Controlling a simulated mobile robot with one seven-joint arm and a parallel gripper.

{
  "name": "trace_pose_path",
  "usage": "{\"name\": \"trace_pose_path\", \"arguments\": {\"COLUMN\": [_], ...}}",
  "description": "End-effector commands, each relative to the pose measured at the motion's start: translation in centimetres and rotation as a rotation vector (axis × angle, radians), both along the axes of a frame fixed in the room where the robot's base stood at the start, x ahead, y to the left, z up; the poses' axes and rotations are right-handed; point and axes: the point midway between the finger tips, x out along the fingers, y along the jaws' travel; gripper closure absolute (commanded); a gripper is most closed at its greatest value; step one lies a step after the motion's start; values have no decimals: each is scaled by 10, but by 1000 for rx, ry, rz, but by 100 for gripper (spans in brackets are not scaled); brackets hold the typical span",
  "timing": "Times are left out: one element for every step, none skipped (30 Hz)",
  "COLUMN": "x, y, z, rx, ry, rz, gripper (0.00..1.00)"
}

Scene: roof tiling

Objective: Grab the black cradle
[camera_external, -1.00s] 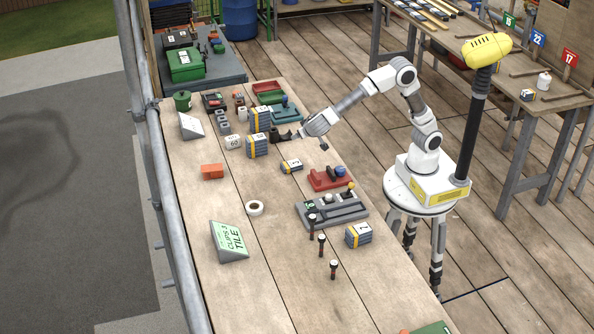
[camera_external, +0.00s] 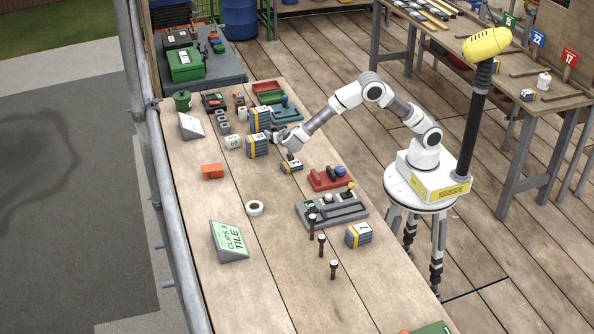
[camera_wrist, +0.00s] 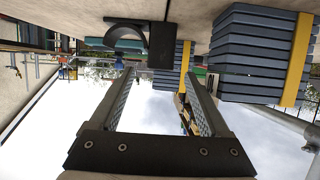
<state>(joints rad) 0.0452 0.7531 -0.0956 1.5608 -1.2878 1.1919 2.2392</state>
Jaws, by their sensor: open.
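The black cradle (camera_wrist: 162,46) shows in the wrist view, which looks upside down with the bench along the top. It has a flat base and a curved arm, and lies just beyond the fingertips. My gripper (camera_wrist: 159,76) is open, with nothing between its fingers. The cradle's upright block lines up with the gap between them; I cannot tell the exact distance. In the external view my gripper (camera_external: 274,135) is low over the bench at the cradle's place and mostly hides it.
Strapped grey tile stacks stand close by: one left of the gripper (camera_external: 257,147), one behind (camera_external: 260,117), and a small one in front (camera_external: 291,166). A teal tool (camera_external: 287,113) lies behind.

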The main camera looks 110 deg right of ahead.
Motion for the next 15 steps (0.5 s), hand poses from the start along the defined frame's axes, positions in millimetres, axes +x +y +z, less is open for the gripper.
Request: {"name": "trace_pose_path", "arguments": {"x": [0, 0, 0, 0, 0, 0, 0, 0, 0, -1, -1, -1, -2, -1, -1], "y": [-7, -10, -13, -15, -16, -17, -19, -21, -26, -30, -34, -41, -46, -50, -55], "z": [-4, -5, -6, -6, -6, -7, -8, -9, -10, -12, -15, -18, -20, -21, -24], "rx": [1, 1, 1, 1, 1, 0, 0, 0, 0, 0, 1, 1, 1, 1, 1], "ry": [0, -1, -1, -1, -1, -1, 0, 0, -1, 0, 0, 1, 2, 1, 1], "rz": [-1, -1, -1, -1, 0, 0, 0, 0, -1, -2, -2, -3, -4, -3, -2], "gripper": [20, 20, 20, 20, 20, 20, 20, 20, 20, 20, 20, 20, 20, 20, 20]}}
